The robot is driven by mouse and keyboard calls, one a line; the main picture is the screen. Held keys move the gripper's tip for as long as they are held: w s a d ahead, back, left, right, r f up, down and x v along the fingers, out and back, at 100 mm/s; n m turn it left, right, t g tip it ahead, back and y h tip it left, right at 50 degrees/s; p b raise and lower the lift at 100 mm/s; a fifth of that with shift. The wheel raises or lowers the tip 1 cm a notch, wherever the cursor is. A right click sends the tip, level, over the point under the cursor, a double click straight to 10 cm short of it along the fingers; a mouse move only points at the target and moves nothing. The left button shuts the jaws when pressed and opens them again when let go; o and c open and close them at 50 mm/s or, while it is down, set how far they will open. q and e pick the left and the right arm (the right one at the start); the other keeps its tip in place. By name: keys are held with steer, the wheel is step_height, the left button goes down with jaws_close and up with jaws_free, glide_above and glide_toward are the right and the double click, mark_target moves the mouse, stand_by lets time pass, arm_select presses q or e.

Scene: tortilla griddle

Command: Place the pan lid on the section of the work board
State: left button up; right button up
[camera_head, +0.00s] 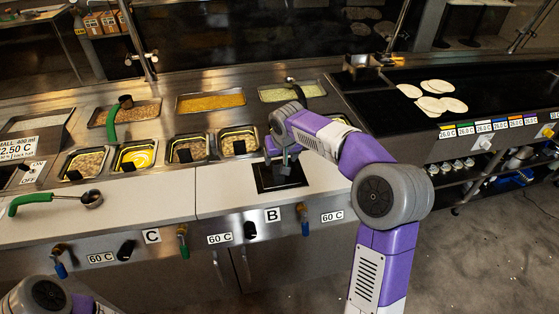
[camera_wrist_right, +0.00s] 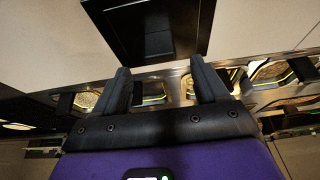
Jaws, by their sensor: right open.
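The pan lid is a black square plate (camera_head: 265,184) with a raised dark block in its middle. It lies flat on the white work board (camera_head: 225,202), in the section above the "B" label. In the right wrist view the lid (camera_wrist_right: 112,42) fills the top middle, just beyond my fingertips. My right gripper (camera_head: 281,158) is over the lid in the head view. In the right wrist view my right gripper (camera_wrist_right: 163,76) is open, with nothing between its two fingers. My left gripper is not in view; only part of my left arm shows at the lower left.
Behind the board are several food pans with dark lids or handles, such as one with yellow filling (camera_head: 136,156). A green-handled ladle (camera_head: 50,199) lies on the left board section. A griddle with tortillas (camera_head: 437,87) is at the right.

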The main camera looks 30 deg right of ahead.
steer(key=p+v, duration=0.1)
steer(key=v, duration=0.5)
steer(key=shift+s+r, duration=0.2)
steer(key=shift+r, duration=0.2)
